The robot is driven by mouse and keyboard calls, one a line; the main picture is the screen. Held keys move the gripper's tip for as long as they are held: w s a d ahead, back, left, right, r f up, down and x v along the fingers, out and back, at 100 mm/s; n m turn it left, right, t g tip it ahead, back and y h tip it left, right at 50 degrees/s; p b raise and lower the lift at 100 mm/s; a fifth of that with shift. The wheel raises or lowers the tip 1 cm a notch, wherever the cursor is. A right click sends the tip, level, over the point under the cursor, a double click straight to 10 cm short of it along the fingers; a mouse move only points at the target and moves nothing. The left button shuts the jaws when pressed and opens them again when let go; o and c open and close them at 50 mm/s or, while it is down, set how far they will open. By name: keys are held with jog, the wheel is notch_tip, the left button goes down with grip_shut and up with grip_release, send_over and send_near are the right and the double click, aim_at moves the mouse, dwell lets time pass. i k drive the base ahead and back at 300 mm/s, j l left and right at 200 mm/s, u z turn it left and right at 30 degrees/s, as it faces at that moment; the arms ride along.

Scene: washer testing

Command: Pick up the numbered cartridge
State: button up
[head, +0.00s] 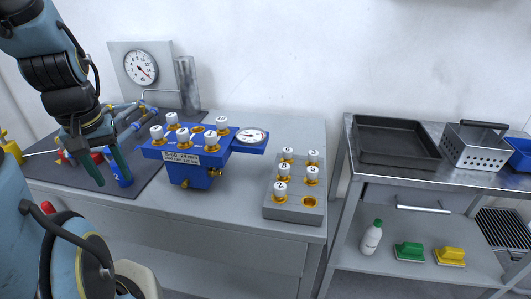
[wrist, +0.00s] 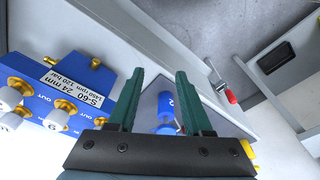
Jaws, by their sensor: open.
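In the wrist view the blue cartridge (wrist: 165,108) shows between the two green fingers, with a gap on either side. My gripper (head: 116,182) is open and points down at the cartridge, partly covering it in the head view. In the wrist view my gripper (wrist: 160,72) holds nothing. I cannot tell how far the fingertips are from the mat. White-capped numbered pieces also stand in a grey block (head: 292,212).
A blue pump block (head: 190,172) with white-capped pieces and a gauge stands right of my gripper. Blue-handled tools (head: 128,130) and a red item (head: 97,158) lie nearby on the mat (head: 60,180). A pressure gauge (head: 141,67) stands behind.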

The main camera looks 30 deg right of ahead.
aim_at(288, 152)
jog(key=k+l+u, duration=0.65)
jog(key=l, duration=0.15)
jog(key=k+l, duration=0.1)
jog(key=l, duration=0.25)
jog(key=k+l+u, duration=0.1)
jog(key=l, duration=0.25)
